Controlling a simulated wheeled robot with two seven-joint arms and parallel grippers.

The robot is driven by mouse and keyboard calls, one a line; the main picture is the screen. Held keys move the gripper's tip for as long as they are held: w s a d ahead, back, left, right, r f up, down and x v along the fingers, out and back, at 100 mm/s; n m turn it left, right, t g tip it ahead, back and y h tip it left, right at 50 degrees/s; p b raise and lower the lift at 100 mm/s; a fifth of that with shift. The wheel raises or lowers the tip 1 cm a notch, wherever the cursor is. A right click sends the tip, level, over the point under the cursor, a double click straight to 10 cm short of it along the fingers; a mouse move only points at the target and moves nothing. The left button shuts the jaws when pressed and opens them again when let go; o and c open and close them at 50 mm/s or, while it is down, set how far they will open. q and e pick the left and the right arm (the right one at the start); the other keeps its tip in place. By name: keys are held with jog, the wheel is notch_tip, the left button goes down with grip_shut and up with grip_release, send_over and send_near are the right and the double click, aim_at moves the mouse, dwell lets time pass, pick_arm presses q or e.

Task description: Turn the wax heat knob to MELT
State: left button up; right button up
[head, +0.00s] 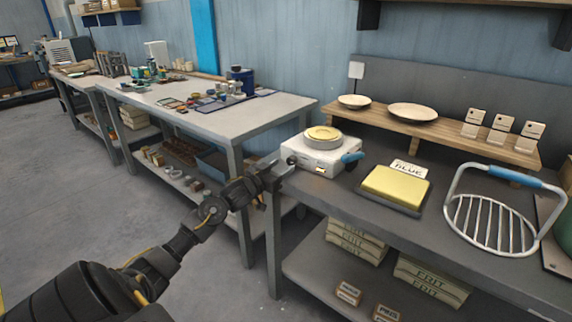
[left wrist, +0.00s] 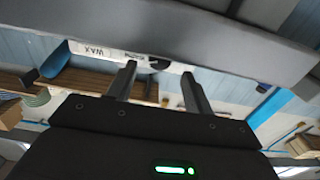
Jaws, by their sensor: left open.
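The white wax heater (head: 318,160) stands at the left end of the dark workbench, with a round cream-topped pot (head: 323,134) on it and a blue handle (head: 352,157) at its right. My left gripper (head: 279,172) is open, just off the heater's front left corner. In the left wrist view, which looks upside down, the heater's front strip (left wrist: 115,53) carries a WAX label (left wrist: 92,50). A small dark knob (left wrist: 158,64) shows on the strip, between and beyond the two open fingers (left wrist: 157,85). The fingers appear apart from it. The knob's setting is too small to read. My right gripper is out of view.
A yellow block on a dark tray (head: 391,208) and a wire rack with a blue handle (head: 493,222) stand right of the heater. Behind is a wooden shelf (head: 440,132) with plates. A grey table (head: 230,122) with tools stands at left, across a narrow gap.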

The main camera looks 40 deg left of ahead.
aim_at(289, 161)
pick_arm(q)
jog(key=shift+w, duration=1.7)
jog(key=shift+a, duration=0.1)
jog(key=c, duration=1)
jog(key=shift+o, duration=0.2)
